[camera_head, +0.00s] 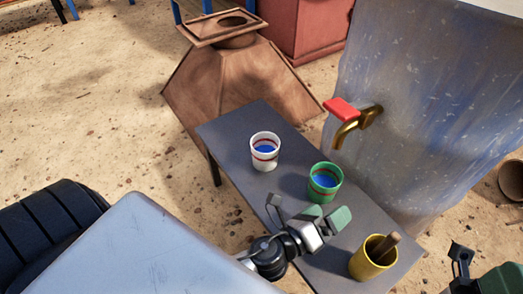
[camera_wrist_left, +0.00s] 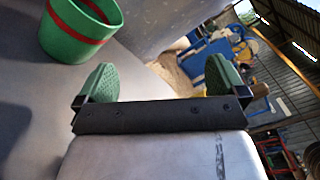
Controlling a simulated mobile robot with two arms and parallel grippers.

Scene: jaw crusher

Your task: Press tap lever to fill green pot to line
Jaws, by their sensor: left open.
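The green pot (camera_head: 316,195) stands upright on the grey table, with blue water inside and a red band around it. It also shows in the left wrist view (camera_wrist_left: 62,45). The brass tap (camera_head: 351,127) with its red lever (camera_head: 341,108) sticks out of the blue-grey tank above and behind the pot, to its right. My left gripper (camera_head: 326,219) is open and empty, just in front of the green pot and apart from it; its two green fingers show spread in the left wrist view (camera_wrist_left: 161,78). My right gripper (camera_head: 490,272) is partly cut off at the bottom right corner.
A white pot (camera_head: 259,162) with blue water stands left of the green pot. A yellow pot (camera_head: 362,268) holding a brown stick stands at the table's near end. The tank (camera_head: 425,90) walls off the right side. A rusty hopper (camera_head: 225,85) stands behind the grey table (camera_head: 225,128).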

